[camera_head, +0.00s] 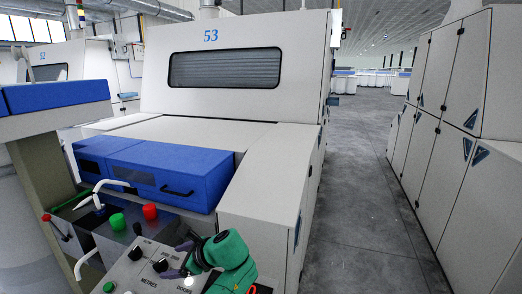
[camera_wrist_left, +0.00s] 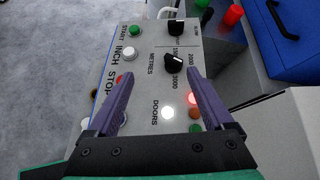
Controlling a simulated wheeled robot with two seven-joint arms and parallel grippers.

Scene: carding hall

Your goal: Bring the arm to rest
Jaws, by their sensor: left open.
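My left gripper (camera_head: 180,259) is over the lower right part of the grey control panel (camera_head: 122,270) in the head view, with my green wrist behind it. In the left wrist view its two purple fingers (camera_wrist_left: 160,78) are spread apart with nothing between them but the panel behind. A lit white DOORS button (camera_wrist_left: 168,112) and the black METRES knob (camera_wrist_left: 174,62) show between the fingers. Whether the fingers touch the panel cannot be told. My right gripper is not in view.
Green START (camera_wrist_left: 135,31) and white INCH (camera_wrist_left: 129,54) buttons line the panel. A red lamp (camera_head: 150,211) and green lamp (camera_head: 117,221) stand behind it. Machine 53 (camera_head: 215,120) with a blue cover (camera_head: 180,175) is beyond. The aisle floor (camera_head: 365,200) at right is clear.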

